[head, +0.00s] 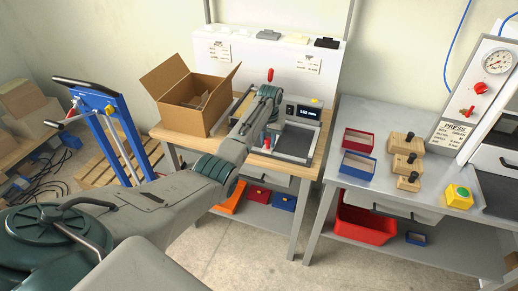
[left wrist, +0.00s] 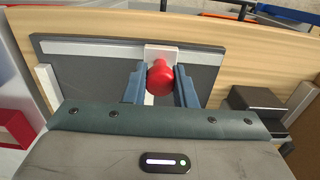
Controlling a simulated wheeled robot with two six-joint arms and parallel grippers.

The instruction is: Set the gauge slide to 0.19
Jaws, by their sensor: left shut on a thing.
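The gauge slide has a red knob (left wrist: 160,76) on a small white block (left wrist: 152,50), which sits at the edge of a dark plate (left wrist: 105,62) in the left wrist view. My left gripper (left wrist: 161,88) is shut on this red knob, with one blue-grey finger on each side. In the head view, my left arm reaches over the wooden bench and its gripper hides most of the slide. The gauge's dark display (head: 308,112) stands behind the plate; its small digits are hard to read. My right gripper is not in view.
An open cardboard box (head: 192,104) stands left of the gauge on the wooden bench (head: 297,167). A metal table (head: 385,190) at right holds a red tray (head: 358,140), a blue tray (head: 358,164), wooden blocks and a yellow button box (head: 459,195).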

